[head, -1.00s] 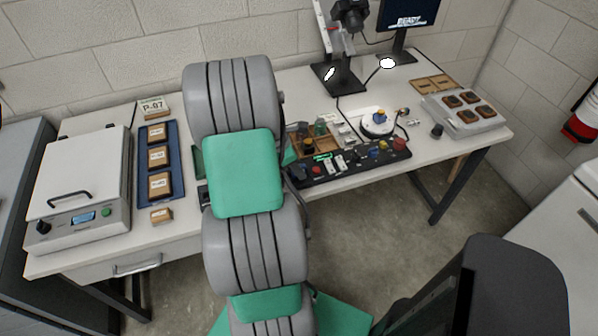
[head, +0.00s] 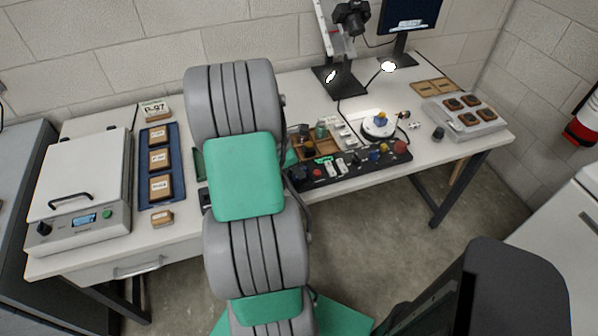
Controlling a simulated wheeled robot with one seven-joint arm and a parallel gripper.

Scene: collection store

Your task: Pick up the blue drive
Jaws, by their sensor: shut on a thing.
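I cannot make out the blue drive with certainty. My grey and green arm stands in the middle of the head view and covers the table's centre. My gripper is hidden behind it, so its jaws and anything in them do not show.
On the white table (head: 330,205), a lidded device (head: 78,185) and a blue tray (head: 146,188) with wooden blocks stand left. A wooden tray (head: 318,147) lies right of my arm, a camera stand (head: 338,82) behind it. A grey case (head: 465,124) stands at the right end.

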